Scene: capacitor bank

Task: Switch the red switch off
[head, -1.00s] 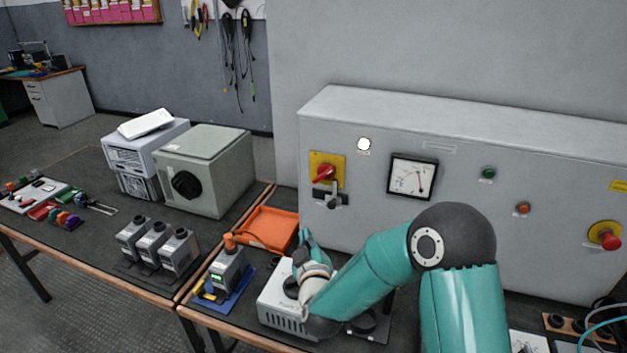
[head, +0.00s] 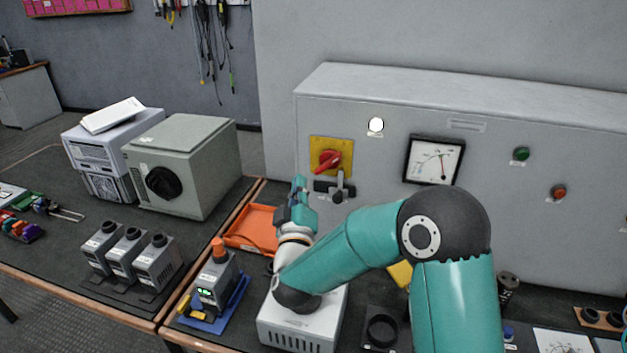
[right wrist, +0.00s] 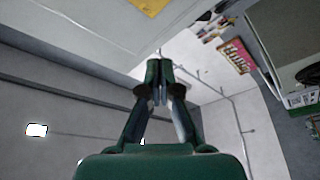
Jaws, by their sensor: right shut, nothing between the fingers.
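The red switch (head: 329,161) is a rotary handle on a yellow plate (head: 346,150) on the front of the grey cabinet (head: 480,118). Its handle lies tilted, not upright. A dark latch or lever (head: 340,187) sits just below the plate. My right gripper (head: 299,187) is shut and empty, fingers pointing up, to the lower left of the switch and apart from it in the picture. In the right wrist view my fingers (right wrist: 158,75) are together, and part of a yellow plate (right wrist: 150,6) shows at the top edge. My left gripper is not in view.
The cabinet also carries a white lamp (head: 376,125), a dial meter (head: 434,159), a green button (head: 521,154) and a red button (head: 558,192). A grey box with a black knob (head: 185,165) stands left.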

